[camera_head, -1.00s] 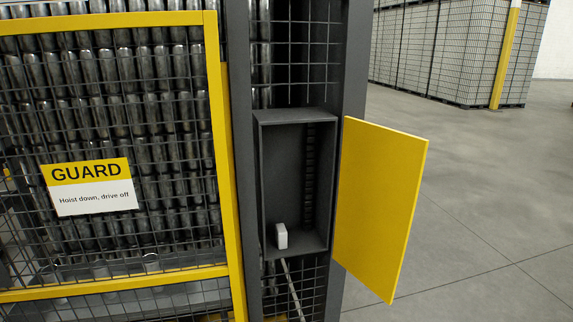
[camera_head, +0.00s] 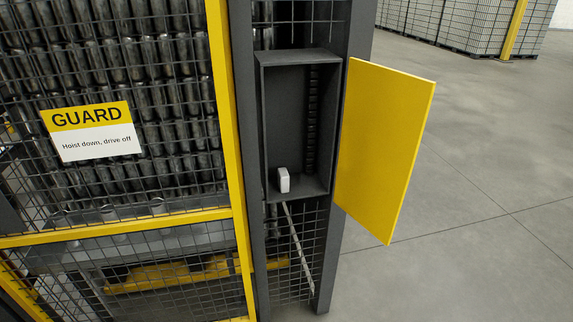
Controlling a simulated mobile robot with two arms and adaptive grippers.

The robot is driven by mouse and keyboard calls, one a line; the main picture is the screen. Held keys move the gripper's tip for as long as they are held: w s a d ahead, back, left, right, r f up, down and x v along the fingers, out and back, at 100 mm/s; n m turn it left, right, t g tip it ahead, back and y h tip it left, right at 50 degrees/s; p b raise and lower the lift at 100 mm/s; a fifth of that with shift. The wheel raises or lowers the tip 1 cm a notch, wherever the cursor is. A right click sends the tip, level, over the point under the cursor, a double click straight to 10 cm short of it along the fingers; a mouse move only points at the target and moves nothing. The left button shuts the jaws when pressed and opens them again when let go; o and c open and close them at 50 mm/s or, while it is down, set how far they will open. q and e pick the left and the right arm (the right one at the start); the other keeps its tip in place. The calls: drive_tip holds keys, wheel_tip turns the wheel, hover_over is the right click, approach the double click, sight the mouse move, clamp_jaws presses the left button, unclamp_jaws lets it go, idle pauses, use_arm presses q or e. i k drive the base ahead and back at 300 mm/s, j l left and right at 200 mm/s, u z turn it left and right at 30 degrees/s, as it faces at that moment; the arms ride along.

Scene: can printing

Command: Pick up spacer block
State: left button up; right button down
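A small white block (camera_head: 283,180), which looks like the spacer block, stands upright on the floor of a dark grey open cabinet (camera_head: 286,125). It is near the cabinet's lower left corner. The cabinet's yellow door (camera_head: 384,150) is swung open to the right. Neither of my grippers shows in the head view.
A yellow-framed mesh guard (camera_head: 222,120) with a GUARD sign (camera_head: 92,131) fills the left, with rows of dark cans behind it. A thin rod (camera_head: 298,246) slants down below the cabinet. The grey floor (camera_head: 470,220) at right is clear; stacked pallets (camera_head: 455,27) stand at the back.

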sight(283, 175)
drive_tip(key=i+j+z, duration=0.35)
drive_tip(key=i+j, duration=0.15)
drive_tip(key=j, duration=0.2)
drive_tip(key=i+j+z, duration=0.2)
drive_tip(key=j, duration=0.2)
drive_tip(key=i+j+z, duration=0.15)
drive_tip(key=j, duration=0.25)
